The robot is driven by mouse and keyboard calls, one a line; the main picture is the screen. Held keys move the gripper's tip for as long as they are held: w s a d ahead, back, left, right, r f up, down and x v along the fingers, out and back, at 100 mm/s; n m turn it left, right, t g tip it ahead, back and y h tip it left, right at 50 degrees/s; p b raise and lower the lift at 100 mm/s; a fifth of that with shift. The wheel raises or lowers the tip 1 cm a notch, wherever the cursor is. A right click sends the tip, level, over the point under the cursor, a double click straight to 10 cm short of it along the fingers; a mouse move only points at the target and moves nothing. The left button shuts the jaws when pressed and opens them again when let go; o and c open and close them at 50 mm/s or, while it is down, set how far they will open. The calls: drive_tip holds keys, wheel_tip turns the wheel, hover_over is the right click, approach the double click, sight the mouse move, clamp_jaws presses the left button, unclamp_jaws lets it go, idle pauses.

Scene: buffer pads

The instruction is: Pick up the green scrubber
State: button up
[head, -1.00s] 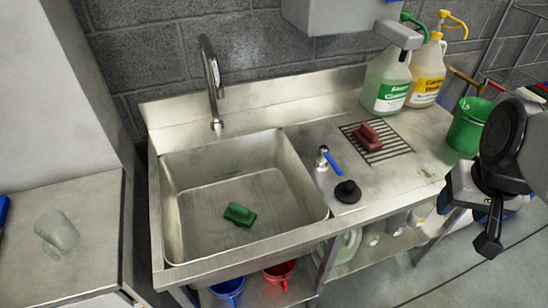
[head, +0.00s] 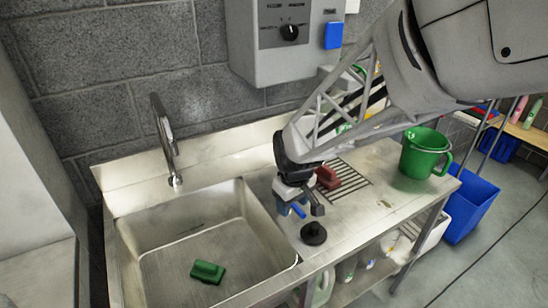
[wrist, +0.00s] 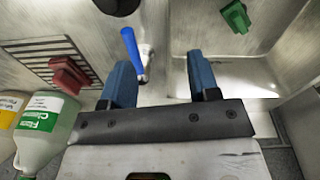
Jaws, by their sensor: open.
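The green scrubber (head: 207,271) lies on the floor of the metal sink (head: 150,219), toward its front. It also shows at the top right of the wrist view (wrist: 236,17). The scrubber is well away from the fingers, below and to the left in the head view.
A blue lever (wrist: 131,48) stands close to my left finger in the wrist view. A black plug (head: 313,234) and a red scrubber (head: 328,176) by the drain grate (head: 350,182) are on the counter. The faucet (head: 165,140) rises behind the sink. A green bucket (head: 424,153) stands right.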

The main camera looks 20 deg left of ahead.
drive_tip(key=a+f+n, duration=0.4)
drive_tip(key=a+f, duration=0.6)
drive_tip(key=a, duration=0.4)
drive_tip(key=n+g, duration=0.1)
drive_tip(key=n, duration=0.2)
hover_over(205, 264)
drive_tip(key=shift+h, duration=0.3)
wheel_tip(205, 264, down, 12)
drive_tip(key=shift+w+f, duration=0.1)
drive_tip(key=shift+f, duration=1.25)
drive_tip(key=shift+f, duration=2.6)
